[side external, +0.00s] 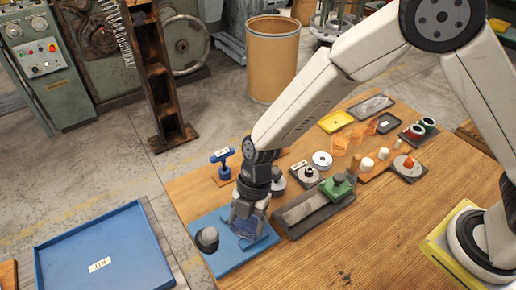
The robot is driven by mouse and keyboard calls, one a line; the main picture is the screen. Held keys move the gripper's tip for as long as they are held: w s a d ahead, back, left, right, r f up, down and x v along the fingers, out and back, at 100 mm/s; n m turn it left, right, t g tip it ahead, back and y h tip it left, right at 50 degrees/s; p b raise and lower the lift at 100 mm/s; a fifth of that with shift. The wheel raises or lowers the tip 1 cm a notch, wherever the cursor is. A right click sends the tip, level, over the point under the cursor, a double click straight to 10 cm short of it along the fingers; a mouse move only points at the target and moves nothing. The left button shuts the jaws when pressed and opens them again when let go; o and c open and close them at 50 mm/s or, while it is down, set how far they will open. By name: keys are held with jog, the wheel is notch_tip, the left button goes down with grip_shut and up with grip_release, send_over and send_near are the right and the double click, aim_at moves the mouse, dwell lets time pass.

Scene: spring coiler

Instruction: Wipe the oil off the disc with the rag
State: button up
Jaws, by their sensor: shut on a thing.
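My gripper (246,222) points down over the right part of a blue plate (227,263) near the table's left edge. It is shut on a small blue-grey thing that looks like the rag, mostly covered by the fingers. I cannot tell whether this touches the plate. A grey rounded piece (208,236) on a dark base sits on the plate, left of my gripper and apart from it. A white disc (322,159) with a dark centre lies farther back on the table; I cannot tell for sure which disc is meant. No oil can be made out.
A dark tray (305,222) with a green-topped block (337,187) stands right of my gripper. A blue handled stand (222,167) is behind it. A large blue tray (101,262) lies off the table to the left. The table's front is clear.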

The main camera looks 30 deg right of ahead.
jog(key=shift+d, duration=0.55)
jog(key=shift+a, duration=0.2)
jog(key=shift+a+f, duration=0.15)
jog(key=shift+a, duration=0.55)
jog(key=shift+d, duration=0.1)
jog(key=shift+s+d, duration=0.15)
jog(key=shift+d, duration=0.7)
jog(key=shift+a, duration=0.15)
